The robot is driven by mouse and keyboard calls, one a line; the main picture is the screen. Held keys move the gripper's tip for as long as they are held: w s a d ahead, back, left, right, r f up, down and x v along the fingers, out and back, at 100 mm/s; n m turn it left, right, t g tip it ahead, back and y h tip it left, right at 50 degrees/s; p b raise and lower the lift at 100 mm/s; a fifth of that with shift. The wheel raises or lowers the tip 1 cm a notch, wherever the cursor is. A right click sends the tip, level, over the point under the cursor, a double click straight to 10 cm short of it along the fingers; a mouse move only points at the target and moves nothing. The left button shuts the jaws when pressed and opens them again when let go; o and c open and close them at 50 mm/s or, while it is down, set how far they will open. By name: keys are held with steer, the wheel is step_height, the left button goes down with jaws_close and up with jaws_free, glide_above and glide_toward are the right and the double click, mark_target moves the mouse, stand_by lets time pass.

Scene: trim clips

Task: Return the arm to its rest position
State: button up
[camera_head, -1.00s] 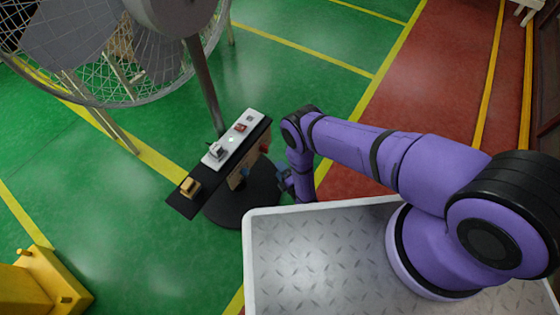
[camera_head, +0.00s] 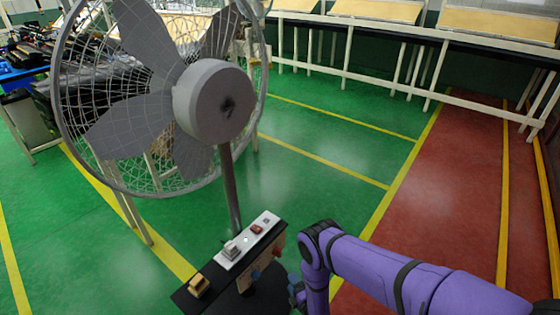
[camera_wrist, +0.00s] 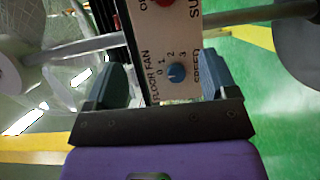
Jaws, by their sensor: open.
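My purple arm (camera_head: 390,272) reaches in from the lower right in the head view, its wrist bent down beside the fan's control box. My gripper (camera_wrist: 163,80) is open and empty in the wrist view, its two dark fingers apart. A beige panel (camera_wrist: 150,45) labelled FLOOR FAN and SPEED shows beyond and between the fingers. It carries a blue knob (camera_wrist: 176,72) with marks 0 to 3, and a red control (camera_wrist: 137,3) at the top edge. I cannot tell how far the fingertips are from the panel. In the head view the gripper (camera_head: 297,292) is small and partly cut off.
A large caged fan (camera_head: 212,100) stands on a pole at the left. A dark shelf (camera_head: 225,275) by the pole holds a white switch strip (camera_head: 262,228) and a small yellowish block (camera_head: 199,285). Benches (camera_head: 400,30) line the back. Open green floor (camera_head: 320,130) lies behind the fan.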

steer(key=w+a+r+m+g+h, duration=0.25)
steer(key=w+r+m, duration=0.35)
steer(key=w+r, duration=1.8)
steer(key=d+r+m+g+h, duration=0.1)
steer(key=d+r+m, duration=0.25)
steer(key=r, duration=1.15)
steer(key=d+r+m+h, duration=0.2)
steer(key=d+r, duration=0.3)
steer(key=r, duration=1)
steer(key=s+d+r+m+g+h, duration=0.1)
steer(key=s+d+r+m, duration=0.1)
steer(key=s+d+r, duration=0.35)
steer(key=s+d+r+m+g, duration=0.1)
steer(key=s+d+r+m, duration=0.1)
steer(key=s+r, duration=0.6)
steer(key=s+d+r+m+g+h, duration=0.1)
steer(key=s+d+r, duration=0.3)
steer(key=r, duration=0.6)
steer(key=s+d+r+m+g, duration=0.1)
steer(key=s+d+m, duration=0.1)
steer(key=s, duration=0.9)
steer(key=s+d+r+m+g, duration=0.1)
steer(key=s+d+m, duration=0.1)
steer(key=s, duration=0.9)
steer(key=s+d+r+m+g+h, duration=0.1)
steer(key=s+d+r+m+g, duration=0.1)
steer(key=s, duration=0.8)
steer(key=shift+s+d+m, duration=0.4)
steer(key=shift+d+m, duration=0.15)
steer(key=shift+d, duration=0.35)
